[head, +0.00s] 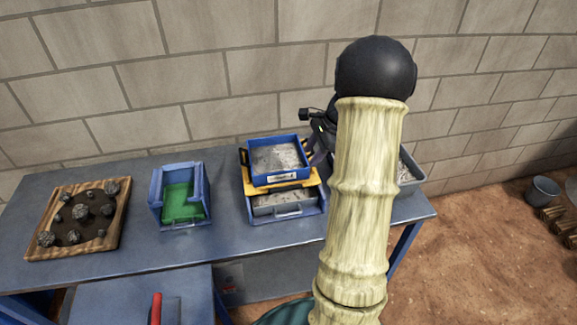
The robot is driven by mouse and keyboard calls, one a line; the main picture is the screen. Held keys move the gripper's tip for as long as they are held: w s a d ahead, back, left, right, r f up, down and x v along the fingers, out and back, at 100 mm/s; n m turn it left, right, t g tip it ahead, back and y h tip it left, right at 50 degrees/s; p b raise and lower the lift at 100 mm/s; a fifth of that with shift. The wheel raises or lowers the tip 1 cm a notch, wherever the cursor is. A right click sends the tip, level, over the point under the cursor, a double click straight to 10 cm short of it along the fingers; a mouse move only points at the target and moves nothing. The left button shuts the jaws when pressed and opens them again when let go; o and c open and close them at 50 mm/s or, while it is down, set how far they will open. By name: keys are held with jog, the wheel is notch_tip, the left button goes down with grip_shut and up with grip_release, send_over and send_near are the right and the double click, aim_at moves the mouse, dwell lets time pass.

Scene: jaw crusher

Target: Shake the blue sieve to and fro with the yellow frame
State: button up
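The blue sieve (278,177) is a square tray with grey grit in it and a pale label on its front. It sits on top of the yellow frame (262,188), which shows at its front and right edges. Below the frame is a blue tray (292,215) with a grey box holding grit. A black handle (244,159) sticks out at the sieve's left. My gripper (316,146) is at the sieve's right side, dark and largely hidden behind my pale arm. Whether its fingers touch or hold the sieve or a handle there cannot be told.
A blue bin with a green inside (182,203) stands left on the blue table (140,242). A wooden tray of rocks (118,225) is at the far left. A grey container with grit (411,183) is partly behind my arm at right. A block wall (220,65) stands behind.

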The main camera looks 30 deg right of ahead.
jog(key=s+a+n+h, duration=0.1)
jog(key=s+a+n, duration=0.6)
jog(key=a+n, duration=0.3)
jog(key=s+a+n+h, duration=0.2)
jog(key=s+a+n, duration=0.6)
jog(key=a, duration=0.6)
jog(key=shift+s+a+n+g+h, duration=0.2)
jog(key=shift+n+g+h, duration=0.1)
jog(key=shift+n, duration=0.9)
